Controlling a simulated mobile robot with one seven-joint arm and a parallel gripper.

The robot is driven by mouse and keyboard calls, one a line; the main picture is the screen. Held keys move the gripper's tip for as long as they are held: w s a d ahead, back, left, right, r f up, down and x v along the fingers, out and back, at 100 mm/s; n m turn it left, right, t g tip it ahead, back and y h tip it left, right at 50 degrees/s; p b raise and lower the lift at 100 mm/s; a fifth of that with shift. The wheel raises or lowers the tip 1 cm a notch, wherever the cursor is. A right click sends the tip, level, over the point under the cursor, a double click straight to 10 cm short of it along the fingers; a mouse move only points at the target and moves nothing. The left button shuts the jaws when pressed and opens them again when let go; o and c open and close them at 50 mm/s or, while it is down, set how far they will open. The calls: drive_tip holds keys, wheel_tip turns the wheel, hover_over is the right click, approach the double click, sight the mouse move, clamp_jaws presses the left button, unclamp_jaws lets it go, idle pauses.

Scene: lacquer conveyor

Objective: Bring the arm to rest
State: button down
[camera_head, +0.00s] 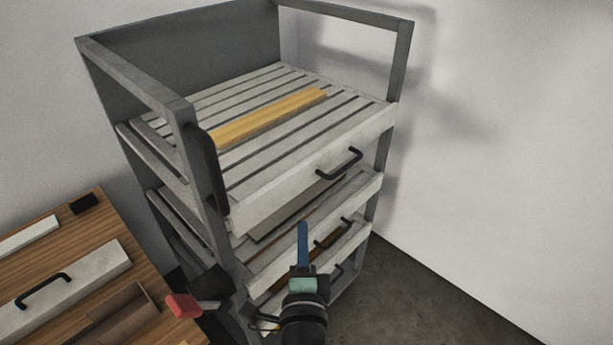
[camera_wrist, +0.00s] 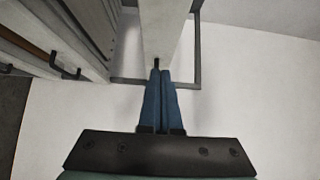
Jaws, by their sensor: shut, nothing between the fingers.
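My gripper (camera_head: 303,228) is shut and empty, its blue fingers together and pointing up in the head view. There it appears in front of the grey rack's lower drawers, below the black handle (camera_head: 339,164) of the top slatted drawer (camera_head: 290,170). In the wrist view the closed fingertips (camera_wrist: 160,74) show just below a small dark piece at the end of a pale panel (camera_wrist: 162,30). I cannot tell whether they touch it. The rest of my arm is mostly out of view.
The grey rack (camera_head: 188,150) stands against the wall, with a yellow slat (camera_head: 268,117) in its top drawer. A lower drawer handle (camera_head: 333,233) is close to my gripper. A wooden surface (camera_head: 75,240) and a red piece (camera_head: 184,305) are at left. Floor (camera_head: 430,290) at right is clear.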

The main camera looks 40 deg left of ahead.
drive_tip(key=b+v, duration=0.1)
drive_tip(key=v, duration=0.3)
drive_tip(key=shift+d, duration=0.15)
drive_tip(key=w+d+r+n+t+h, duration=0.1)
drive_tip(key=w+d+r+n+t, duration=0.2)
drive_tip(key=r, duration=0.6)
drive_tip(key=w+d+r+n+t+h, duration=0.1)
drive_tip(key=w+d+r+n+t, duration=0.3)
drive_tip(key=r, duration=0.6)
drive_tip(key=w+d+r+n+h, duration=0.1)
drive_tip(key=d+r+n, duration=0.1)
drive_tip(key=d+r, duration=0.5)
drive_tip(key=s+d+r+t+h, duration=0.3)
drive_tip(key=s+d+r+h, duration=0.1)
drive_tip(key=r, duration=0.7)
drive_tip(key=s+d+r+t+h, duration=0.4)
drive_tip(key=d+r, duration=0.3)
drive_tip(key=r, duration=0.4)
drive_tip(key=shift+h, duration=0.6)
drive_tip(key=shift+s+r, duration=0.1)
